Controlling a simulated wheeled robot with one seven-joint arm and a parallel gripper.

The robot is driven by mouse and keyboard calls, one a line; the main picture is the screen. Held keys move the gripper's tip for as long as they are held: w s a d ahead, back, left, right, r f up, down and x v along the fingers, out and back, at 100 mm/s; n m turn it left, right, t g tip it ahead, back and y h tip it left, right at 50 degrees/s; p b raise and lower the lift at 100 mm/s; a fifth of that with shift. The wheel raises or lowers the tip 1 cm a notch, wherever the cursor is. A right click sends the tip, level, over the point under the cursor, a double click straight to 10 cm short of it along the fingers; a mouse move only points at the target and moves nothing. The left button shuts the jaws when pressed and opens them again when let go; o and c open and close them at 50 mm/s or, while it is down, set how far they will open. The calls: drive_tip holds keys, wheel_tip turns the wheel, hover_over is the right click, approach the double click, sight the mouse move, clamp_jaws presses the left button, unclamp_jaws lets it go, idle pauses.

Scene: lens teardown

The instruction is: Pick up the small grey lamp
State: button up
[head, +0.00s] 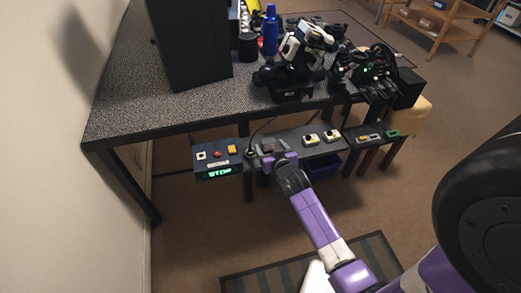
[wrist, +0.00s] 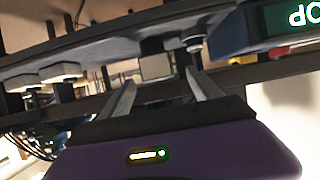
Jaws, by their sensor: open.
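A small grey block (wrist: 156,67), which may be the grey lamp, shows in the wrist view just beyond and between my fingertips. It sits against the long dark panel strip. A small grey piece (head: 267,146) on the panel in the head view seems to be the same thing. My gripper (head: 276,158) is at the front edge of the panel, close to it. In the wrist view my gripper (wrist: 160,80) has its two fingers apart with nothing held between them. I cannot tell whether a finger touches the block.
A box with a green lit display (head: 219,171) and coloured buttons is left of my gripper. White-topped switches (head: 321,137) are on the panel to the right. Behind is a speckled table (head: 130,110) with a dark tower, blue bottle (head: 270,30) and equipment.

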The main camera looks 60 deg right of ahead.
sight(266, 139)
drive_tip(key=shift+x, duration=3.8)
drive_tip(key=shift+s+d, duration=0.15)
drive_tip(key=c, duration=1.6)
drive_tip(key=shift+r, duration=0.1)
drive_tip(key=shift+r, duration=0.1)
